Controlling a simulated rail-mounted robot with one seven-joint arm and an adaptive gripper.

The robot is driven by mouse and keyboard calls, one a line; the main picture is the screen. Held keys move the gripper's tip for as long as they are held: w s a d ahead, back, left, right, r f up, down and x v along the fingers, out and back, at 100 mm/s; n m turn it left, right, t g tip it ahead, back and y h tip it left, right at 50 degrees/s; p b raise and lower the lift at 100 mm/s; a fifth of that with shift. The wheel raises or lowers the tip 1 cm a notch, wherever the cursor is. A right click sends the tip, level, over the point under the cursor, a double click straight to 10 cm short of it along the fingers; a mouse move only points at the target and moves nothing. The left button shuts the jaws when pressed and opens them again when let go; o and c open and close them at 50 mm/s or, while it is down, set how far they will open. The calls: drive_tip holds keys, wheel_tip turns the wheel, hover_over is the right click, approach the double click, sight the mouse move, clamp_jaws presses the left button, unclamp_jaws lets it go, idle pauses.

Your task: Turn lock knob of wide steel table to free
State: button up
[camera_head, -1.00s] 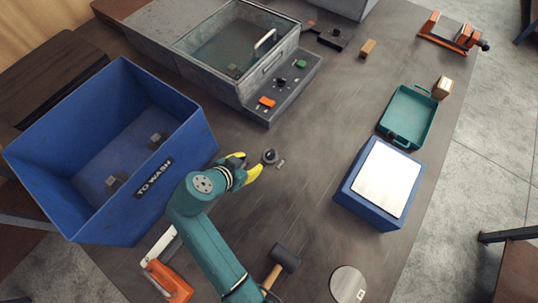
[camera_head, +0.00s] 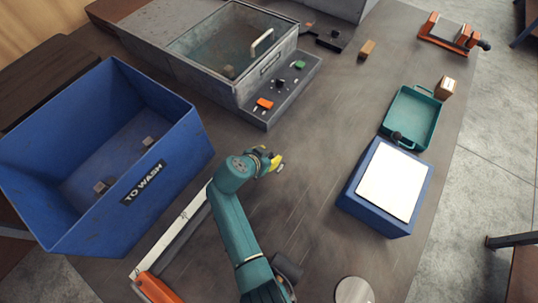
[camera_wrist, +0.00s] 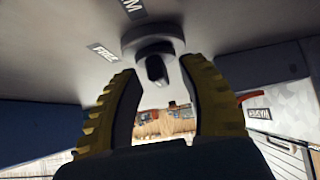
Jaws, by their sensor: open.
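The lock knob (camera_wrist: 153,62) is a dark round base with a narrow raised grip. It is on the grey surface of the wide steel table (camera_head: 310,190). In the wrist view a label reading FREE (camera_wrist: 103,52) is beside the knob, and a second label (camera_wrist: 133,8) is too cut off to read. My gripper (camera_wrist: 160,80) has its yellow fingers open, one on each side of the knob's grip, with gaps showing. In the head view my gripper (camera_head: 272,162) hides most or all of the knob.
A blue TO WASH bin (camera_head: 60,150) stands left of my arm. A grey basin (camera_head: 235,50) with a control panel (camera_head: 285,92) is behind. A blue box with a pale top (camera_head: 388,185) and a green tray (camera_head: 412,115) are right. Table between is clear.

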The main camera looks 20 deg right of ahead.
clamp_jaws()
